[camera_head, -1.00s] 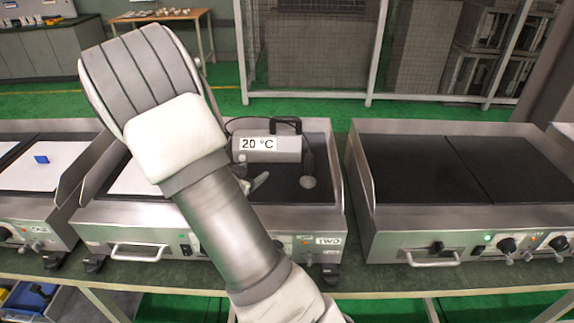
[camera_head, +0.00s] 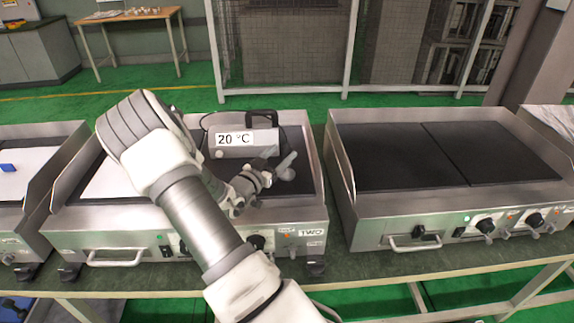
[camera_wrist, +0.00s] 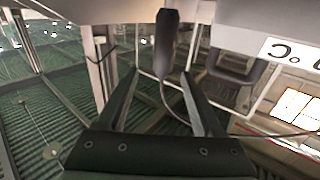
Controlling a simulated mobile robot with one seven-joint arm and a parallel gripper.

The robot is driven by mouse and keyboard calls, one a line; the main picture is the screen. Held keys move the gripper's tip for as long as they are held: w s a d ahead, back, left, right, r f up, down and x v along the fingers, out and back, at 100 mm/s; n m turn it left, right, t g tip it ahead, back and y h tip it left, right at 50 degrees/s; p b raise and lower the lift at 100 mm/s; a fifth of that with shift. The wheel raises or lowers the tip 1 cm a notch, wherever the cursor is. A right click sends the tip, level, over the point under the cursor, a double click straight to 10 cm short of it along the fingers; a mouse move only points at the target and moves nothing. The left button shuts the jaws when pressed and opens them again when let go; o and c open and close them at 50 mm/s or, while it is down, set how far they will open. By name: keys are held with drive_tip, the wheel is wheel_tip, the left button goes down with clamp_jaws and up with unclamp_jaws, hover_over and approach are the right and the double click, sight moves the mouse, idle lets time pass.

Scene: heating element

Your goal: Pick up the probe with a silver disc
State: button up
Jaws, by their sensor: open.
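The probe's silver disc (camera_head: 287,174) shows at the right part of the dark plate in the head view, just beside my gripper's fingers. Its handle is mostly hidden there. In the wrist view the probe's dark handle (camera_wrist: 167,42) hangs near the top centre, with a thin cable trailing from it. The disc cannot be made out in that view. My gripper (camera_head: 281,157) is open and empty. In the wrist view its two dark fingers (camera_wrist: 160,78) stand apart, with the handle appearing between and beyond their tips.
The grey meter reading 20 °C (camera_head: 247,141) stands close behind my gripper on the middle griddle (camera_head: 312,215), with raised metal side walls. Another griddle (camera_head: 415,222) with bare dark plates stands at right. A griddle with a white plate (camera_head: 20,180) is at left.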

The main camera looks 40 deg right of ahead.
drive_tip(key=x, duration=0.7)
drive_tip(key=shift+f, duration=0.35)
drive_tip(key=shift+w, duration=0.15)
drive_tip(key=shift+c, duration=0.2)
clamp_jaws()
idle(0.7)
